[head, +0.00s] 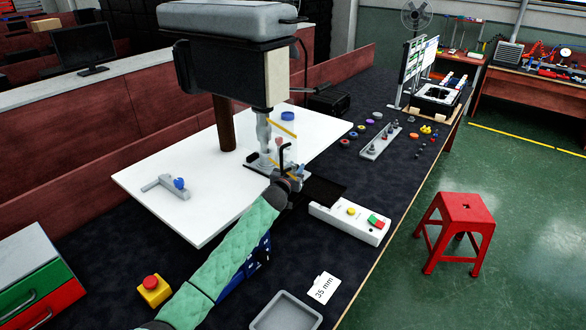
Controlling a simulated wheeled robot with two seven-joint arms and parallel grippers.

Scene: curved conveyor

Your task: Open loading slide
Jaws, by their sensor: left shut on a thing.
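The press (232,50) stands on a white board, with a vertical ram above a small base. A clear guard with a yellow edge (282,130) and a black bent handle (285,152) are at the ram. My left gripper (290,182) is at the front of the press base, low and close to the slide area. It is shut on a small part there, apparently the slide's front; the part is mostly hidden by the gripper. A dark flat plate (326,191) lies just right of the gripper. How far the slide is out cannot be told. My right gripper is out of view.
A white control box (350,222) with yellow, green and red buttons is right of the gripper. A yellow box with a red stop button (152,289), a grey tray (286,314) and a "35 mm" card (323,288) lie nearer. A red stool (455,232) stands beyond the table edge.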

